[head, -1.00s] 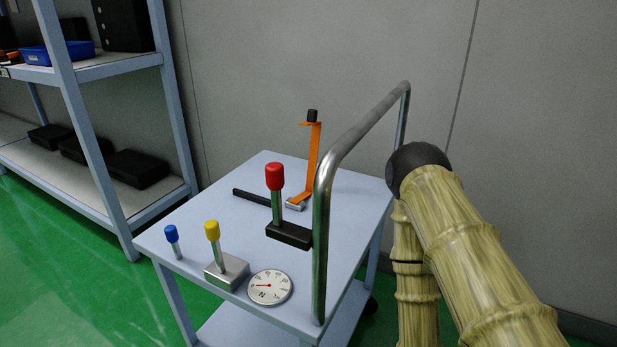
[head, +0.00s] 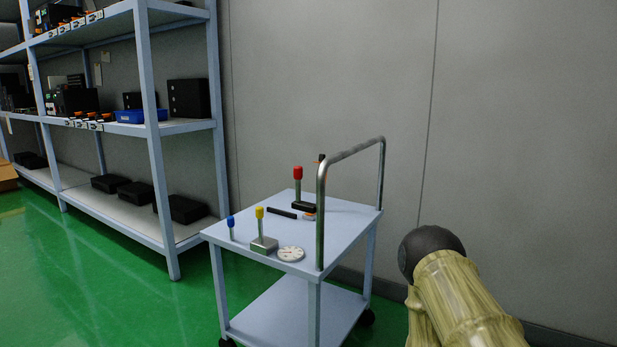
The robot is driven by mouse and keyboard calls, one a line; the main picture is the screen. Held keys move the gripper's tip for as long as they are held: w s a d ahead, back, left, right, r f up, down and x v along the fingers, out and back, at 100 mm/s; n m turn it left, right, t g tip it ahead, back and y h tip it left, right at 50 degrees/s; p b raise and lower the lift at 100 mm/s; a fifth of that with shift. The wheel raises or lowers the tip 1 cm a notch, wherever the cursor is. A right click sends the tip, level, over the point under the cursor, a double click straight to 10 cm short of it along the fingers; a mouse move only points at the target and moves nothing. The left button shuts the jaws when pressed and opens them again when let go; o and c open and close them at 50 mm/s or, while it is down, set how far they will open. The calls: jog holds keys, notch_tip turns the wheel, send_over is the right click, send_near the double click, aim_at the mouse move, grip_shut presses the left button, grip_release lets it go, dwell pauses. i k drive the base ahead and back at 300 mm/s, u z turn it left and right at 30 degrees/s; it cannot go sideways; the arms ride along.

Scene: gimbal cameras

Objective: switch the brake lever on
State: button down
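Several levers stand on a light blue cart (head: 340,215); I cannot tell for sure which is the brake lever. A red-knobbed lever (head: 298,174) rises upright from a black base at the back. A yellow-knobbed lever (head: 259,213) stands on a grey block at the front. A small blue-knobbed lever (head: 231,222) stands at the left corner. An orange lever with a black tip (head: 321,158) is mostly hidden behind the cart's handle and the red-knobbed lever. My gripper is out of view; only my wood-patterned arm shows at lower right, apart from the cart.
The cart's metal push handle (head: 352,150) arches up on its right side. A round white dial (head: 291,254) lies at the front. A shelf rack (head: 155,140) stands at left. A grey wall is behind. Green floor (head: 110,290) is open at front left.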

aim_at(298, 171)
jog(key=z, duration=1.35)
jog(key=i, duration=0.75)
jog(key=u, duration=1.9)
